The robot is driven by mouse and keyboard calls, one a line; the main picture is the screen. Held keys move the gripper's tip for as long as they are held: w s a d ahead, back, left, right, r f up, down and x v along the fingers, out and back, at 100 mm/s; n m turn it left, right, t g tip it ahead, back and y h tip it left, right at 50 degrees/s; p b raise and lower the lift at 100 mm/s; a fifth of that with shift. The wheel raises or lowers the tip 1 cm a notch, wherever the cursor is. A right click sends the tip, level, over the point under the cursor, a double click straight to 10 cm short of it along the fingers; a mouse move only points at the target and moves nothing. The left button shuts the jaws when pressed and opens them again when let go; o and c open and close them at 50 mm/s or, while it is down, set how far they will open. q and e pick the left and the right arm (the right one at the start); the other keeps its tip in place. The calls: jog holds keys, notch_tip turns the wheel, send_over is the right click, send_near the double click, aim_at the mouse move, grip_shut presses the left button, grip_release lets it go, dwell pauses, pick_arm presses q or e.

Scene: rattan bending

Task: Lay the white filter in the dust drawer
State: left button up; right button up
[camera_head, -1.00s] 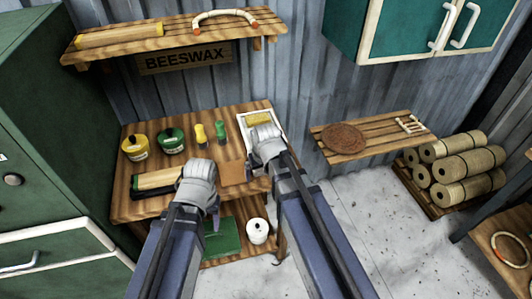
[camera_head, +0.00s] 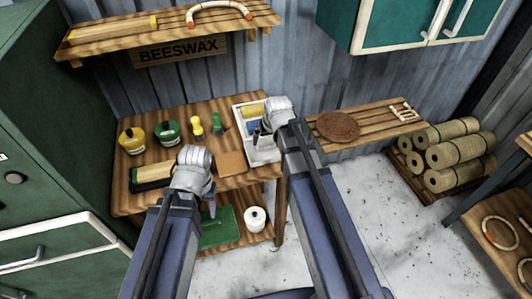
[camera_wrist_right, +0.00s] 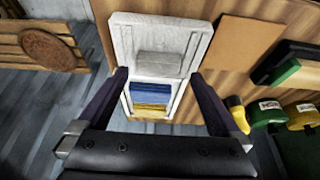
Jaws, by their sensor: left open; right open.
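A white tray (camera_head: 268,156) lies at the right end of the wooden workbench; it also shows in the right wrist view (camera_wrist_right: 121,40). A pale grey-white block (camera_wrist_right: 160,65) lies in one part of it, a blue block (camera_wrist_right: 151,90) and a yellow block (camera_wrist_right: 152,106) in another. I cannot tell whether the pale block is the filter or the tray the dust drawer. My right gripper (camera_head: 258,137) is open above the tray, its fingers apart on either side in the wrist view (camera_wrist_right: 160,88). My left gripper (camera_head: 211,207) is open and empty at the bench's front edge.
A tan square (camera_head: 231,164) lies left of the tray. Yellow and green jars (camera_head: 167,133) and small bottles stand behind. A slatted shelf (camera_head: 372,133) with a round brown disc is to the right. A white roll (camera_head: 255,218) stands on the lower shelf.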

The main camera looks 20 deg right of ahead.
aim_at(266, 143)
jog(key=shift+b+x, duration=2.35)
jog(key=shift+x, duration=0.3)
pick_arm(q)
notch_tip(266, 143, down, 4)
jog(key=shift+f, duration=0.2)
pick_arm(e)
jog(key=shift+w+d+r, duration=0.1)
jog(key=shift+w+r, duration=0.05)
jog(key=shift+r, duration=0.05)
grip_shut()
pick_arm(q)
notch_tip(266, 143, up, 8)
jog(key=p, duration=0.8)
jog(key=shift+r+p, duration=0.25)
jog(key=shift+p, duration=0.1)
pick_arm(e)
notch_tip(266, 143, up, 9)
jog(key=shift+f, duration=0.2)
pick_arm(q)
jog(key=shift+r, duration=0.1)
jog(key=shift+c, duration=0.6)
